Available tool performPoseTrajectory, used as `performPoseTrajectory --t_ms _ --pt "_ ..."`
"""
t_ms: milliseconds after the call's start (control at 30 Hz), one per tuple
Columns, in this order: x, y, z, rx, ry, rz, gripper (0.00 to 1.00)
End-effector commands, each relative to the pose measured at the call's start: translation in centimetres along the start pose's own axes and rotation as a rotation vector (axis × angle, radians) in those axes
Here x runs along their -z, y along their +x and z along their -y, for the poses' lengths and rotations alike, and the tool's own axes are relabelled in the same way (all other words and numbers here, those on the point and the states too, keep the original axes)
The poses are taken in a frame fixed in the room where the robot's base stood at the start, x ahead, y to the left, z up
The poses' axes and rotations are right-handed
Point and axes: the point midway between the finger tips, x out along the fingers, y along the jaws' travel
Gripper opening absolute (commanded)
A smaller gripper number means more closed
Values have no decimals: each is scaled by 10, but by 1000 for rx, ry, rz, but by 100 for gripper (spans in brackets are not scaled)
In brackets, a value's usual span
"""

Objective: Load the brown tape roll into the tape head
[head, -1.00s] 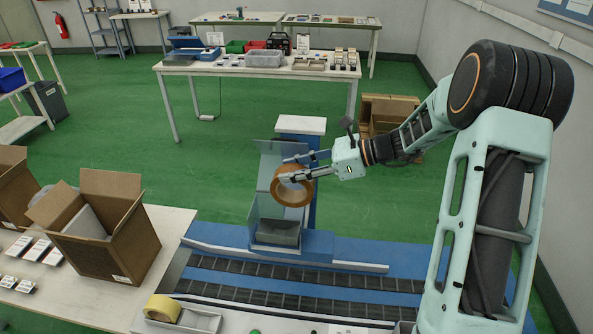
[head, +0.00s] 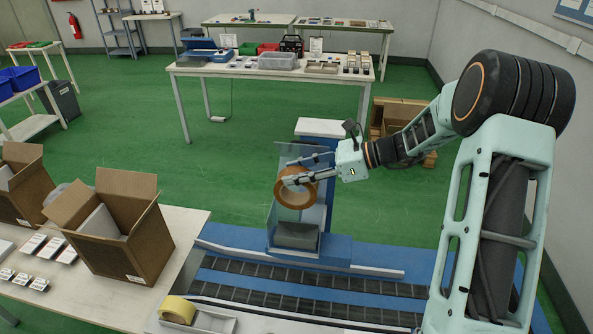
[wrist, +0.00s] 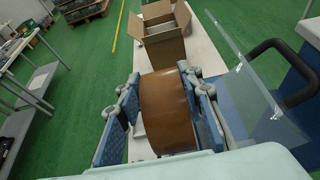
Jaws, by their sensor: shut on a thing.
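The brown tape roll (head: 281,190) is held in my gripper (head: 305,170), its ring facing the head camera. In the wrist view the brown tape roll (wrist: 168,112) sits between the two blue finger pads of my gripper (wrist: 165,115), which are shut on it. The tape head (head: 296,236) stands on the blue conveyor frame, with clear side panels and a grey block at its base. The roll appears in front of the tape head's upper part in the head view; whether it touches it I cannot tell. A clear panel (wrist: 245,90) shows right of the roll in the wrist view.
An open carton (head: 140,240) stands on the table at left. The conveyor (head: 300,280) runs across the front. Green floor lies open behind the tape head.

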Motion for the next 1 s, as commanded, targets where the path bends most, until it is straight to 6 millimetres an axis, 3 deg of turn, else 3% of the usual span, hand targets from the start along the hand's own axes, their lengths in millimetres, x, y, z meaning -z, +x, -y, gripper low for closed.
performPoseTrajectory --t_ms 1000 --pt "116 48 0 1 1 1 0"
